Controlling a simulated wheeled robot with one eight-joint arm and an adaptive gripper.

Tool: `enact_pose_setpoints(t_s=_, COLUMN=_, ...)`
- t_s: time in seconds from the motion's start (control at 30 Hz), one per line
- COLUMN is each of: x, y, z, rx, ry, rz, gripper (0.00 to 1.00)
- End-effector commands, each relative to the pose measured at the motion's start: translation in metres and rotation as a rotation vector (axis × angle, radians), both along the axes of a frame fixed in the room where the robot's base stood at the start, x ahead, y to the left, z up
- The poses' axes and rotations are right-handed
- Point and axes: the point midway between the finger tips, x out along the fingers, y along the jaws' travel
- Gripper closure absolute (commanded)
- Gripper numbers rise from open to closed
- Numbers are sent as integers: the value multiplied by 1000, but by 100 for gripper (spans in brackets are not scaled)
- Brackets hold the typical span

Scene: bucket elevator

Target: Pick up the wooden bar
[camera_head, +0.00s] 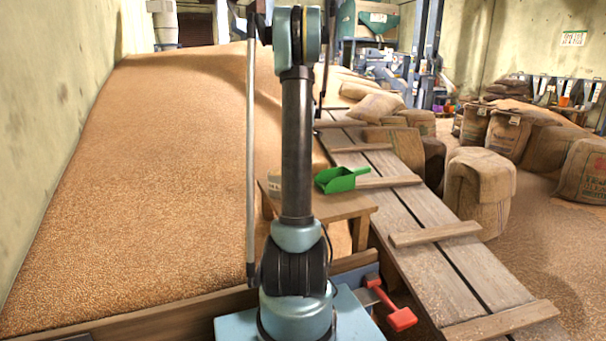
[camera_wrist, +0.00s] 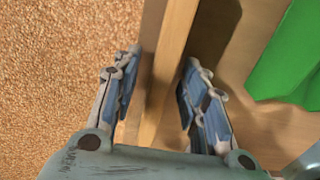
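The wooden bar (camera_wrist: 174,45) shows in the wrist view as a pale, narrow strip of wood. It runs from the top edge down between the two fingers of my gripper (camera_wrist: 162,60). The fingers are spread, one on each side of the strip, with a gap visible on the right side. Whether the left finger touches it I cannot tell. The strip's lower end is hidden by the gripper body. In the head view I cannot make out the bar or the fingers; my arm covers part of the small wooden table (camera_head: 345,207).
A green scoop (camera_head: 340,179) lies on the table, right of the bar in the wrist view (camera_wrist: 290,60). A large grain heap (camera_head: 150,180) fills the left. A plank ramp (camera_head: 410,205) with crosspieces runs along the right. Sacks (camera_head: 480,185) stand beyond it.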

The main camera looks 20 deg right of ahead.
Motion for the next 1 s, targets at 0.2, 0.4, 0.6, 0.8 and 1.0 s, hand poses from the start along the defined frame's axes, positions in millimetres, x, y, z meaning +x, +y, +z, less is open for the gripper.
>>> enact_pose_setpoints(t_s=0.2, x=0, y=0, z=0, rx=0, ry=0, rz=0, gripper=85)
enact_pose_setpoints(t_s=0.4, x=0, y=-1, z=0, rx=0, ry=0, rz=-1, gripper=100)
enact_pose_setpoints(t_s=0.6, x=0, y=-1, z=1, rx=0, ry=0, rz=-1, gripper=100)
enact_pose_setpoints(t_s=0.8, x=-1, y=-1, z=16, rx=0, ry=0, rz=-2, gripper=100)
enact_pose_setpoints(t_s=1.0, x=-1, y=-1, z=51, rx=0, ry=0, rz=-2, gripper=100)
